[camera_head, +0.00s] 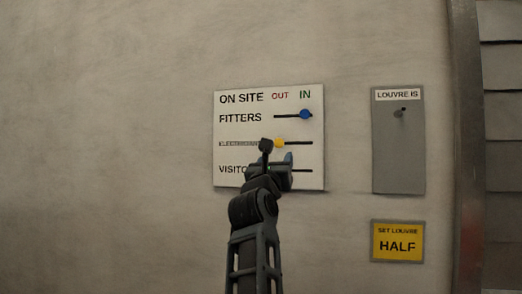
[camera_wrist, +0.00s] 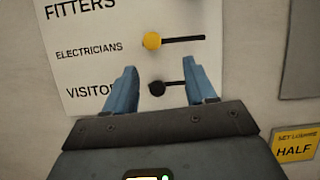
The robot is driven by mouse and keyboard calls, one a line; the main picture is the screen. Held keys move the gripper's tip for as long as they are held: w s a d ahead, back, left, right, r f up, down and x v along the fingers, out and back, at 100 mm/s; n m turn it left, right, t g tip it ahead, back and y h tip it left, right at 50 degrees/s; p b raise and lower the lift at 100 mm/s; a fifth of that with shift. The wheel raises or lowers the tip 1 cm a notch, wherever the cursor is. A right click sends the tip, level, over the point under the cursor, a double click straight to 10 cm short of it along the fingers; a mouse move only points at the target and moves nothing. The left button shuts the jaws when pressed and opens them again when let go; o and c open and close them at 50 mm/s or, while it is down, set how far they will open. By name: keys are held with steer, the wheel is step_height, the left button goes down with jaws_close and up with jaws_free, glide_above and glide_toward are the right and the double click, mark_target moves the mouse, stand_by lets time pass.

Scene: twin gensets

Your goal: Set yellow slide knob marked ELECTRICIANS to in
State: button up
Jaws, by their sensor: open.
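The yellow slide knob (camera_wrist: 152,40) sits at the left end of its dark slot, in the ELECTRICIANS row of the white ON SITE board (camera_head: 232,133). In the head view the yellow knob (camera_head: 279,143) also shows at the left of its slot, under the OUT heading, just above my gripper. My gripper (camera_wrist: 157,82) is open and empty. Its two blue fingers reach toward the board on either side of the dark knob (camera_wrist: 157,88) in the VISITORS row, below the yellow knob. I cannot tell whether the fingers touch the board.
A blue knob (camera_head: 306,114) sits toward the right of the FITTERS slot, under IN. A grey LOUVRE IS panel (camera_head: 398,160) with a small lever hangs to the right. A yellow SET LOUVRE HALF sign (camera_head: 397,241) is below it. Bare wall lies left of the board.

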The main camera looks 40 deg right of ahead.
mark_target(278, 143)
steer(key=shift+m, duration=0.4)
steer(key=shift+w+a+r+p+x, duration=0.1)
steer(key=shift+w+a+r+x, duration=0.1)
steer(key=shift+x, duration=1.25)
steer(key=shift+w+a+r+p+x, duration=0.1)
steer(key=shift+a+p+x, duration=0.05)
steer(key=shift+x, duration=1.3)
steer(key=shift+w+a+r+p+x, duration=0.1)
steer(key=shift+a+r+x, duration=0.1)
steer(key=shift+x, duration=1.25)
steer(key=shift+c, duration=0.2)
steer(key=shift+f, duration=0.1)
jaws_close()
